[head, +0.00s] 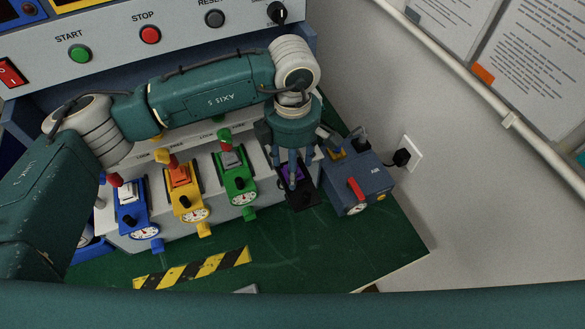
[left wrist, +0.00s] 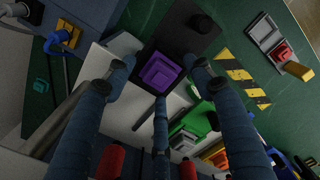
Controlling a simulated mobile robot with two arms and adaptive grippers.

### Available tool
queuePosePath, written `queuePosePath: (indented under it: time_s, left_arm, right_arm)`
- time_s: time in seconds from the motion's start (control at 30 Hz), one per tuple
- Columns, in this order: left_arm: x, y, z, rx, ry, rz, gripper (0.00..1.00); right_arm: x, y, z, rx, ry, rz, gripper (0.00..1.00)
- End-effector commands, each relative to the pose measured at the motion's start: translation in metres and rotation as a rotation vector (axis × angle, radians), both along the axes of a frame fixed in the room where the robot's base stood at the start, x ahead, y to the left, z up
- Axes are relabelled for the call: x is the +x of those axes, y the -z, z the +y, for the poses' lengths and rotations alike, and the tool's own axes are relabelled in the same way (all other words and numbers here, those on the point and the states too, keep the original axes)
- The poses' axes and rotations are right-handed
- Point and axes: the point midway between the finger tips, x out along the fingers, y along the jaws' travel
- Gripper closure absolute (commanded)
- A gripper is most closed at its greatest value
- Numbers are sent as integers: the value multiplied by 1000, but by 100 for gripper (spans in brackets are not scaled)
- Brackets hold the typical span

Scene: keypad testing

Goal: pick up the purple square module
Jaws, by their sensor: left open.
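The purple square module (left wrist: 158,73) sits on a dark base (left wrist: 188,30) with a black knob, and its stepped top faces the left wrist camera. In the head view only a little of the purple module (head: 283,168) shows behind my gripper's fingers. My left gripper (head: 292,184) points down over it at the right end of the module row. In the left wrist view the fingers of my left gripper (left wrist: 160,82) are spread apart around the purple square, with nothing held between them. I cannot tell whether they touch it. My right gripper is not in view.
Green (head: 236,181), yellow (head: 185,196) and blue (head: 131,207) modules stand left of it. A grey-blue AIR box (head: 363,188) with a red lever stands close on the right. The green bench (head: 300,250) is mostly clear in front, with a yellow-black strip (head: 190,268).

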Motion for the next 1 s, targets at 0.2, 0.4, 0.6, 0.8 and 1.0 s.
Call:
queuePosePath:
  time_s: [0.2, 0.4, 0.6, 0.8, 1.0]
  left_arm:
    - [0, 0, 0, 0, 0, 0, 71]
    - [0, 0, 0, 0, 0, 0, 93]
    - [0, -1, 0, 0, 0, 0, 93]
    - [1, -5, -1, -1, 0, -1, 93]
    - [1, -27, -1, -2, 2, -4, 93]
  right_arm:
    - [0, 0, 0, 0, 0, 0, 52]
    - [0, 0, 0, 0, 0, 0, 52]
    - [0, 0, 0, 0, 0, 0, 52]
    - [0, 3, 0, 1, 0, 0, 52]
    - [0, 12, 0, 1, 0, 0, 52]
